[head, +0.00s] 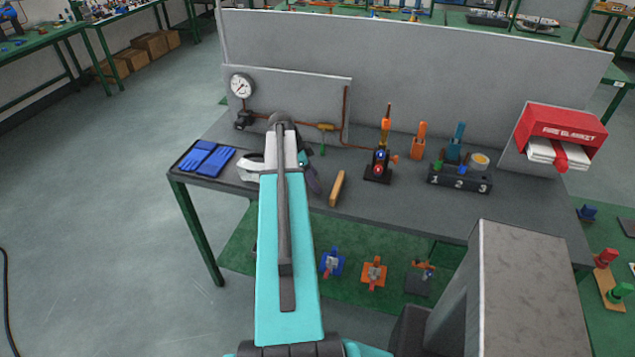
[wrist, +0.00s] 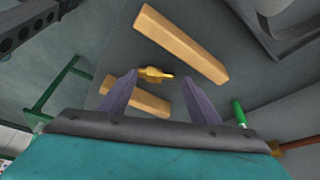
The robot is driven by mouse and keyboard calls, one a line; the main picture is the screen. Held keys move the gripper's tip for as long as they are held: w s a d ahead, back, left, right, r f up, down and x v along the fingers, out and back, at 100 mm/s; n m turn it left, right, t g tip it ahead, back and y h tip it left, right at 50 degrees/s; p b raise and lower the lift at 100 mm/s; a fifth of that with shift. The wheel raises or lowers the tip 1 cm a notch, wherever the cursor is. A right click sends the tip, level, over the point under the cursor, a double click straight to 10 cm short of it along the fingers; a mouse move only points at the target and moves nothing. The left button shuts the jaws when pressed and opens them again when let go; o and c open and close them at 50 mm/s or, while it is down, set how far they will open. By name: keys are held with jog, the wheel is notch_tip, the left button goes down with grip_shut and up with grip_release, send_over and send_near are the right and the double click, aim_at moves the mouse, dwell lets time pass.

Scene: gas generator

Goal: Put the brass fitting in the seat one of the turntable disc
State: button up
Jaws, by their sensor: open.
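The brass fitting (wrist: 152,73) shows in the wrist view as a small gold piece lying sideways between two wooden bars. My gripper (wrist: 160,77) is open, with its two purple fingers either side of the fitting in the picture. The left finger looks nearer to it. I cannot tell whether a finger touches it. In the head view my arm hides the fitting, and only a dark purple finger (head: 313,181) shows beside the arm. I cannot make out the turntable disc or its seat one for certain in either view.
One wooden bar (wrist: 180,45) lies above the fitting and another (wrist: 150,103) below. In the head view, blue gloves (head: 207,158) lie left and a numbered block (head: 460,178) stands right. A black stand (head: 379,168) holds a red-orange item. The bench front right is clear.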

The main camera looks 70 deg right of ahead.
jog(key=shift+s+d+f, duration=0.1)
jog(key=shift+s+f, duration=0.1)
jog(key=shift+f, duration=0.25)
dwell(0.3)
jog(key=c, duration=1.2)
jog(key=shift+r, duration=0.1)
jog(key=shift+r+b, duration=1)
jog(key=shift+r, duration=0.55)
jog(key=shift+s+a+r+b, duration=0.25)
jog(key=shift+a+b, duration=0.6)
jog(key=shift+a, duration=1.8)
jog(key=shift+s+a+r+b, duration=0.25)
jog(key=shift+a+b, duration=0.55)
jog(key=shift+a, duration=1.9)
jog(key=shift+s+a+r+b, duration=0.1)
jog(key=shift+a+r+b, duration=0.5)
jog(key=shift+a, duration=2.05)
jog(key=shift+f, duration=0.25)
